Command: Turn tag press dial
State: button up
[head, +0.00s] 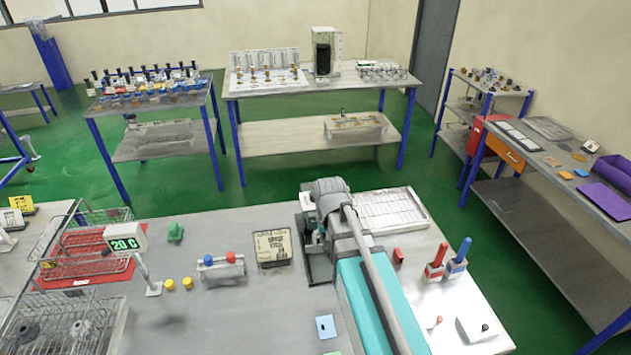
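A grey press-like machine with a dark base (318,268) stands in the middle of the near bench, left of my arm. It appears to be the tag press, but my arm covers much of it. No dial can be made out on it. My grey and teal arm reaches from the bottom of the head view to this machine. The end of my arm is at or just above the machine. My gripper's fingers cannot be made out there, so neither their opening nor any contact with the dial can be judged.
A white ribbed tray (405,209) lies right of my arm. A "20 C" display (126,238) stands by wire baskets (78,262).

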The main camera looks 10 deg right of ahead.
jog(key=w+r+m+p, duration=0.2)
jog(key=w+r+p, duration=0.6)
jog(key=r+p, duration=0.6)
jog(key=w+m+b, duration=0.1)
jog(key=w+m, duration=0.3)
jog(key=w, duration=0.8)
jog(key=shift+w+r+m, duration=0.15)
jog(key=shift+r+m, duration=0.1)
jog(key=shift+m, duration=0.05)
jog(key=shift+f, duration=0.15)
notch_tip(320, 180, down, 14)
jog(key=b, duration=1.4)
jog(key=shift+r, duration=0.25)
jog(key=shift+c, duration=0.2)
